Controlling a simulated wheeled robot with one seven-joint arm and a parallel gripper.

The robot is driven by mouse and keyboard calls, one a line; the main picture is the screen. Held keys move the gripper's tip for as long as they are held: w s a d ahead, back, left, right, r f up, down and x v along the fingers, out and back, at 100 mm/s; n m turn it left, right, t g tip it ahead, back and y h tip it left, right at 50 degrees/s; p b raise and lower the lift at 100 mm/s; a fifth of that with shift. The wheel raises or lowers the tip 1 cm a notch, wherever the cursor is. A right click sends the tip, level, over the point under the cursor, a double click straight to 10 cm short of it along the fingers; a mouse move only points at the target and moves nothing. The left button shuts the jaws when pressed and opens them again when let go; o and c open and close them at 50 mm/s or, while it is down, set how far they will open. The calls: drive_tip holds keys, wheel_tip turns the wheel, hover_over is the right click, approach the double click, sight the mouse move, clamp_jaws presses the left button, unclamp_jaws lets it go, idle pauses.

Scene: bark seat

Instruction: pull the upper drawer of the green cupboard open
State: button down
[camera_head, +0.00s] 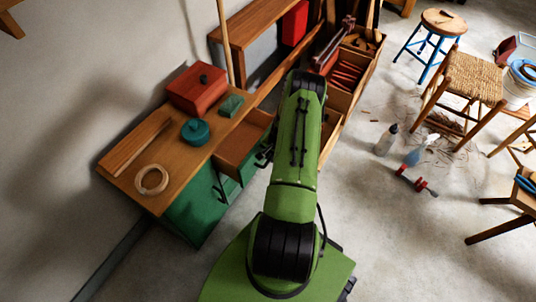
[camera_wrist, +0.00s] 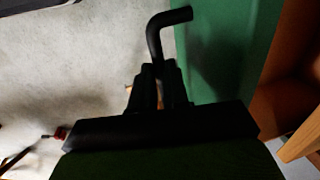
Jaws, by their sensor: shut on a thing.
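The green cupboard (camera_head: 192,212) stands against the wall at left in the head view, under a wooden top. Its upper drawer (camera_head: 238,150) is out from the body, and its brown wooden inside shows. In the wrist view the green drawer front (camera_wrist: 220,50) fills the upper right, with a black bent handle (camera_wrist: 165,30) on it. My gripper (camera_wrist: 163,72) is shut on the handle's end in the wrist view. In the head view my gripper (camera_head: 264,156) is at the drawer front, partly hidden behind my green arm.
On the cupboard top are a red box (camera_head: 197,88), a teal pot (camera_head: 195,131), a small green block (camera_head: 231,106) and a ring (camera_head: 151,180). Wooden bins (camera_head: 347,71) stand beyond my arm. A woven stool (camera_head: 470,78) and bottles (camera_head: 386,139) are on the floor at right.

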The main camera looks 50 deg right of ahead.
drive_tip(key=s, duration=0.6)
drive_tip(key=shift+s+d, duration=0.35)
drive_tip(key=shift+s, duration=0.05)
drive_tip(key=c, duration=1.1)
unclamp_jaws()
drive_tip(key=s+r+p, duration=0.1)
drive_tip(key=r, duration=0.4)
drive_tip(key=s+r+p, duration=0.1)
drive_tip(key=r+p, duration=0.1)
drive_tip(key=r, duration=0.3)
drive_tip(key=s+r+p, duration=0.1)
drive_tip(key=r+p, duration=0.1)
drive_tip(key=r, duration=0.3)
drive_tip(key=shift+d+r, duration=0.1)
drive_tip(key=shift+r, duration=0.15)
